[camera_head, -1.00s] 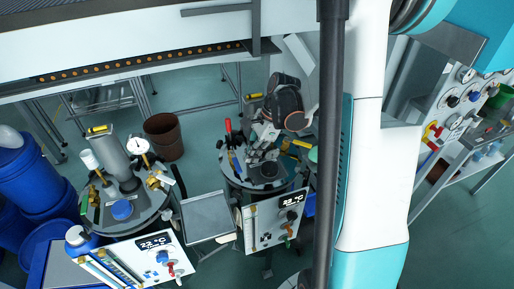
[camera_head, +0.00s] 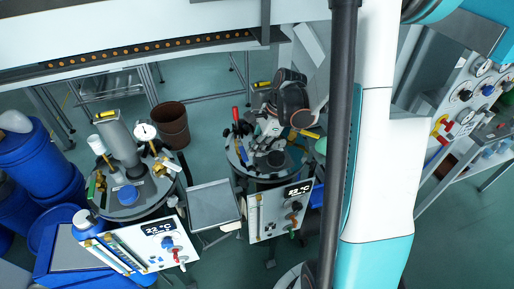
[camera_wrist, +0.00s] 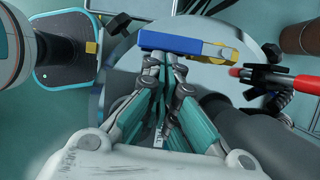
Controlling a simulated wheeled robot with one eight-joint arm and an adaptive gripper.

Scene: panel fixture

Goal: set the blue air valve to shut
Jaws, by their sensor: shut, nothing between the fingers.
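The blue valve handle (camera_wrist: 168,41) lies crosswise at the top of the wrist view, with a yellow part (camera_wrist: 228,53) at its right end. My gripper (camera_wrist: 165,56) is shut and empty. Its fingertips are close together at the near edge of the blue handle; I cannot tell whether they touch it. In the head view my gripper (camera_head: 257,148) is low over the same plate. The valve body is mostly hidden.
A red-handled part (camera_wrist: 290,84) stands right of the blue handle, with dark fittings beside it. The round plate (camera_head: 240,169) sits behind a white panel (camera_head: 277,213) with a display. A second round fixture (camera_head: 128,208) stands to the left. A brown bin (camera_head: 171,128) is behind.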

